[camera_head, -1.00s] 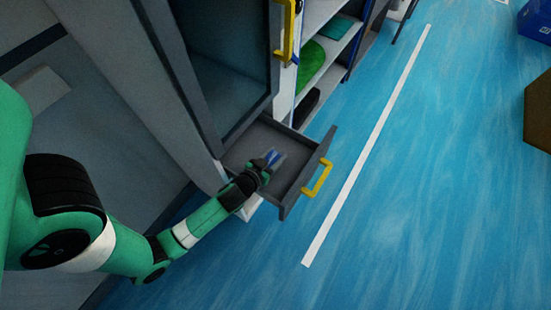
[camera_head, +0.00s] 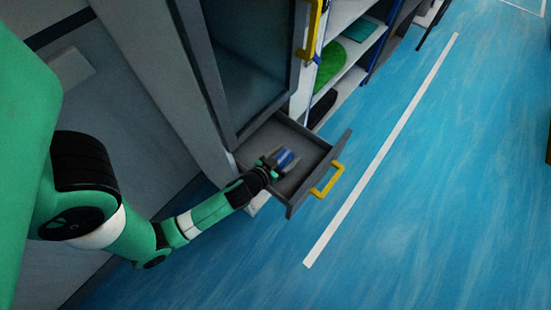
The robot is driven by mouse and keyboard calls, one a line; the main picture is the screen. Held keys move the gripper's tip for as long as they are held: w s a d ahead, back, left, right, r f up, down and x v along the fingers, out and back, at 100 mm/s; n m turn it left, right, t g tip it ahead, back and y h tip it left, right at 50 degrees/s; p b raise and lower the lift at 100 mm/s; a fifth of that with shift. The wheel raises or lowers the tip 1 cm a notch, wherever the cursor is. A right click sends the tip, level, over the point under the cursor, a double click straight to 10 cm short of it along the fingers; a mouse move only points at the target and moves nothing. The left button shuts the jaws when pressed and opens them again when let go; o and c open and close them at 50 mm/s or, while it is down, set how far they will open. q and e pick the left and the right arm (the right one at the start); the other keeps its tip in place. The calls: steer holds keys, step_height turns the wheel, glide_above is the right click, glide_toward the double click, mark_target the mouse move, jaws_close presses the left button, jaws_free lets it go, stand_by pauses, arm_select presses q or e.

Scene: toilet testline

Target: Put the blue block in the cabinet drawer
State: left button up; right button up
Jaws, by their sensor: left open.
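The cabinet drawer (camera_head: 300,186) is grey, has a yellow handle (camera_head: 327,181), and stands pulled out from the cabinet (camera_head: 200,75). The blue block (camera_head: 286,157) is small and shows at the tips of my left gripper (camera_head: 280,161), over the inside of the drawer. My left gripper is open, with its fingers around or beside the block. I cannot tell whether the block rests on the drawer's floor. The gripper hides part of the block and of the drawer's near side. My right gripper is not in view.
A glass cabinet door (camera_head: 245,60) with a yellow handle (camera_head: 312,30) is above the drawer. Shelves (camera_head: 345,75) with a green round item (camera_head: 329,64) stand behind it. The blue floor (camera_head: 440,180) to the right is clear, with a white line (camera_head: 385,145).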

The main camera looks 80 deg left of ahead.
arm_select(q)
steer(key=v, duration=0.9)
steer(key=shift+s+d, duration=0.25)
steer(key=shift+s+d+r, duration=0.2)
steer(key=shift+s+r, duration=0.15)
steer(key=shift+s, duration=0.05)
steer(key=w+d+r+m+t+h, duration=0.1)
steer(key=w+d+r+t, duration=0.25)
steer(key=w+r, duration=0.85)
steer(key=w+d+r+t+h, duration=0.15)
steer(key=w+r+t, duration=0.25)
steer(key=w+r, duration=0.85)
steer(key=s+d+r+m+t+h, duration=0.2)
steer(key=s+d+r+t, duration=0.1)
steer(key=r, duration=0.9)
steer(key=s+d+r+m+t+h, duration=0.2)
steer(key=s+d+r+t+h, duration=0.1)
steer(key=r, duration=0.9)
steer(key=s+d+r+m+t+h, duration=0.2)
steer(key=s+d+r+m+t, duration=0.1)
steer(key=r, duration=0.9)
steer(key=shift+s+d, duration=0.35)
steer(key=shift+s, duration=0.05)
steer(key=shift+r+h, duration=0.1)
steer(key=shift+h, duration=0.15)
